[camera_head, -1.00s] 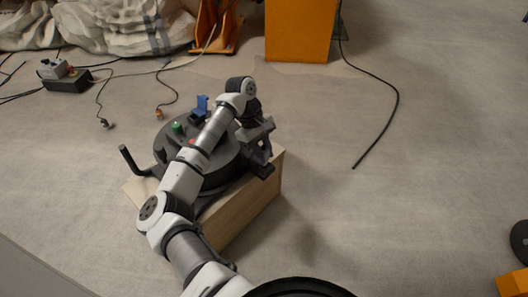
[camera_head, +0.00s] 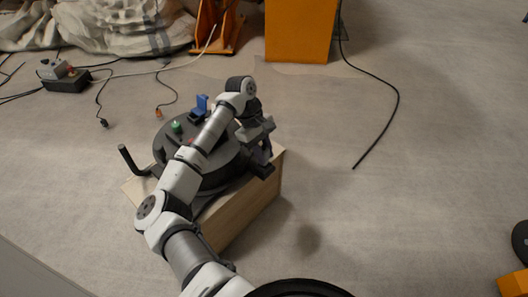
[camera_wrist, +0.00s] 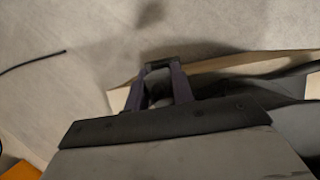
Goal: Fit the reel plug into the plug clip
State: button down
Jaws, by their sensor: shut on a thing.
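The dark round reel (camera_head: 215,178) lies on a pale wooden box, with a crank handle at its left. A blue upright piece (camera_head: 201,104) stands on its far side; it may be the plug clip, but I cannot tell for sure. My gripper (camera_head: 264,158) is at the reel's right edge, above the box's right side. In the wrist view my gripper (camera_wrist: 158,75) has its two purple-dark fingers shut on a small grey-dark piece (camera_wrist: 158,67), which looks like the reel plug. Its contact with the reel or a clip is hidden.
The wooden box (camera_head: 242,213) has clear floor to its right. A black cable (camera_head: 392,110) lies on the floor beyond, below an orange block (camera_head: 300,30). Loose cables and a socket box (camera_head: 68,82) lie at the far left.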

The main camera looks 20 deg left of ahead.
jog(key=shift+f+b, duration=1)
jog(key=shift+f, duration=0.1)
dwell(0.5)
jog(key=c, duration=0.6)
grip_release()
jog(key=shift+a, duration=0.15)
jog(key=shift+c, duration=0.2)
jog(key=shift+s, duration=0.1)
jog(key=shift+a+r+p, duration=0.15)
jog(key=shift+r+p, duration=0.5)
jog(key=shift+r, duration=0.55)
jog(key=shift+d+r+p, duration=0.15)
jog(key=shift+r+p, duration=0.5)
jog(key=shift+r, duration=0.8)
jog(key=shift+d+r+p, duration=0.1)
jog(key=shift+r+p, duration=0.55)
jog(key=shift+r, duration=0.75)
